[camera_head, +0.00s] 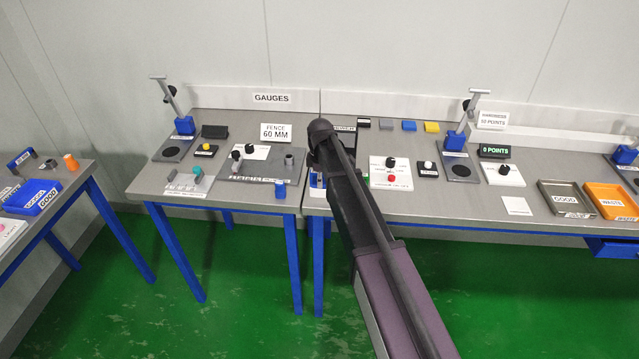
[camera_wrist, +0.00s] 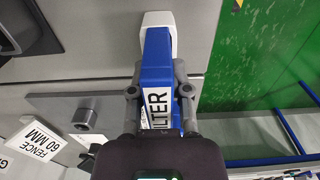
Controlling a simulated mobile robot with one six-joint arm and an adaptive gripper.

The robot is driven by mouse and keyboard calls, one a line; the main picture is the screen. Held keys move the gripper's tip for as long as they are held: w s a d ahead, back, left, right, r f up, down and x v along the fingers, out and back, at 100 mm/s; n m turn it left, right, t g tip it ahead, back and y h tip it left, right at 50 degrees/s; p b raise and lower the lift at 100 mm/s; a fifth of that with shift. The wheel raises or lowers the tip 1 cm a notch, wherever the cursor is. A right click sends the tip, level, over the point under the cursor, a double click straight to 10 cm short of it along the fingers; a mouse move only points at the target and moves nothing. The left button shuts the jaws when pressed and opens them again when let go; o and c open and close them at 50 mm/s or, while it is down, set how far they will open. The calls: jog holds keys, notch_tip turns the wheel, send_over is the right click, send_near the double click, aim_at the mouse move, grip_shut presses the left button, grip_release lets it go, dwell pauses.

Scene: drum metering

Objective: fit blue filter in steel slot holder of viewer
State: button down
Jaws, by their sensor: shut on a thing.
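My gripper (camera_wrist: 159,76) is shut, with its two fingers on either side of a blue piece (camera_wrist: 156,55). In the head view my gripper is hidden behind my arm, near the right table's left end. A bit of blue (camera_head: 316,180) shows beside the arm there. The viewer and its steel slot holder cannot be made out clearly in either view.
Grey (camera_head: 386,125), blue (camera_head: 409,125) and yellow (camera_head: 432,127) blocks lie at the back. A panel with black and red knobs (camera_head: 391,174) stands right of my arm. A small blue block (camera_head: 280,188) and a "FENCE 60 MM" sign (camera_head: 276,132) are to the left.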

jog(key=shift+r+p, duration=2.7)
dwell(0.5)
jog(key=shift+r+p, duration=1.8)
jog(key=shift+p, duration=0.05)
jog(key=shift+s, duration=0.1)
